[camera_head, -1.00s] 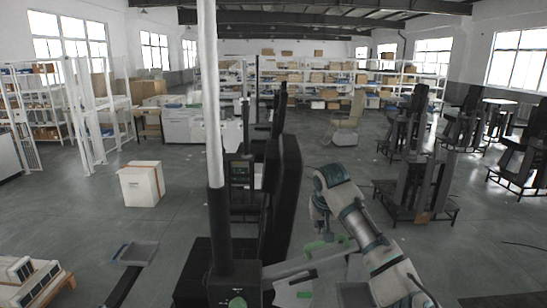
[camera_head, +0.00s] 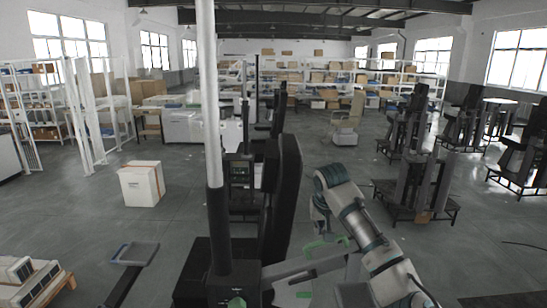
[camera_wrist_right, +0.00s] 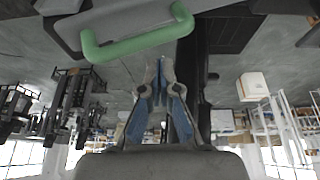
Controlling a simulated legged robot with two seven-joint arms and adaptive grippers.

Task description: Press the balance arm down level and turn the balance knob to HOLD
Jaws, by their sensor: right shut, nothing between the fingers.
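The grey balance arm (camera_head: 300,265) slants up to the right from the dark lift column (camera_head: 222,235) in the head view. A green handle (camera_head: 322,245) is on it, and the handle also shows large in the upside-down right wrist view (camera_wrist_right: 140,42). In the head view my own arm mostly hides this gripper. My left gripper is not in view.
A tall black backrest (camera_head: 283,200) stands just left of my right arm. A grey plate (camera_head: 136,253) and a pallet with white boxes (camera_head: 30,280) are at the lower left. A white carton (camera_head: 141,184) stands on open floor. More dark columns (camera_head: 417,185) stand at right.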

